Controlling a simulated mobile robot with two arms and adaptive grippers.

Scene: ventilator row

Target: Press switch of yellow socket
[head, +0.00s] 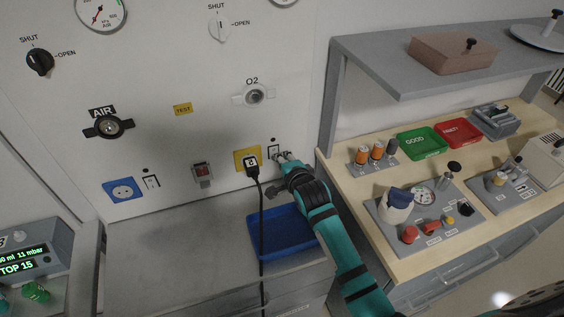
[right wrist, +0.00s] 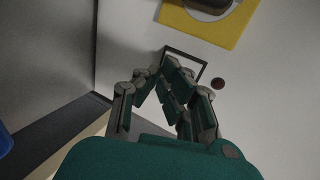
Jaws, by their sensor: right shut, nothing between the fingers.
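The yellow socket (head: 237,154) is on the wall panel, with a black plug (head: 252,162) in it and a cord hanging down. Its white switch (head: 274,152) in a dark frame is just to the right. My right gripper (head: 284,157) is shut and empty, its fingertips at the right side of the switch. In the right wrist view the yellow socket (right wrist: 229,32) is at the top, and the right gripper's (right wrist: 172,68) fingers overlap the switch frame (right wrist: 201,64), hiding most of the switch. I cannot tell whether they touch it. My left gripper is not in view.
A blue socket (head: 122,190) with its own switch (head: 151,182) is at the left, and a red rocker switch (head: 203,171) lies between. A blue tray (head: 270,244) is below the right arm. A workbench (head: 345,187) with several items stands right.

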